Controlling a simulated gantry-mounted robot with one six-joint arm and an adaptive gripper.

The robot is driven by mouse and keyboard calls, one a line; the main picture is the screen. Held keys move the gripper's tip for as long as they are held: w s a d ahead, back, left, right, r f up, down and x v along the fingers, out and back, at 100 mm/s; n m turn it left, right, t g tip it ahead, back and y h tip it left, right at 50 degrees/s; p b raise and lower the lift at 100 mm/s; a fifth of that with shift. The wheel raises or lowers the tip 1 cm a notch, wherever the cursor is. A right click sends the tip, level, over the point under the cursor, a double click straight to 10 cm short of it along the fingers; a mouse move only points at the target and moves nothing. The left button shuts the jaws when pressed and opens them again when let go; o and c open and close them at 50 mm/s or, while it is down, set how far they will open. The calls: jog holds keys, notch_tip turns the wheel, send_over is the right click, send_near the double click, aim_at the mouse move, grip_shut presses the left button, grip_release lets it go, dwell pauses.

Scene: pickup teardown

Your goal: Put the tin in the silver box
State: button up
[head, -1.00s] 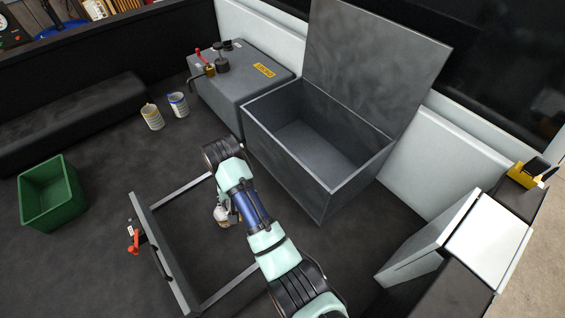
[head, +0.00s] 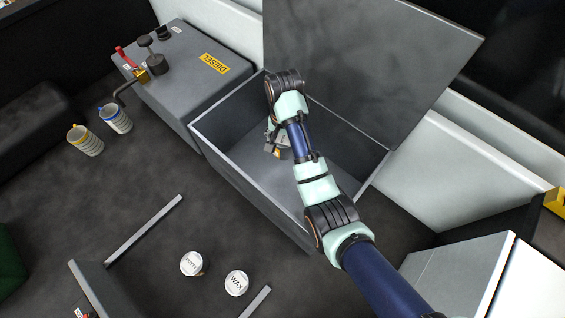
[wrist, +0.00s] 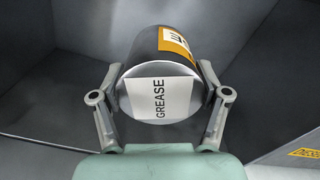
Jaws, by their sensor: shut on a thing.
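My gripper (wrist: 160,95) is shut on a tin (wrist: 180,58) in the wrist view. The tin has a dark side with an orange label, and a white label on its end reads "GREASE". In the head view my gripper (head: 272,138) hangs inside the opening of the grey metal box (head: 236,149), whose lid (head: 365,60) stands open. The held tin shows only in small part there, below my wrist. In the wrist view grey box walls (wrist: 60,45) surround the tin. I cannot tell whether the tin touches the box floor.
A grey diesel tank (head: 190,75) with a pump stands left of the box. Two tins, labelled "PUTTY" (head: 191,263) and "WAX" (head: 236,283), stand by an open drawer frame (head: 145,230). Two ridged cups (head: 85,140) stand left on the dark floor.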

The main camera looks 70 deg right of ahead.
notch_tip(320, 180, down, 20)
jog(key=b, duration=0.4)
jog(key=shift+a, duration=0.1)
jog(key=shift+f, duration=0.15)
jog(key=o, duration=1.5)
notch_tip(320, 180, up, 12)
jog(key=shift+r+p, duration=0.2)
jog(key=shift+p, duration=0.75)
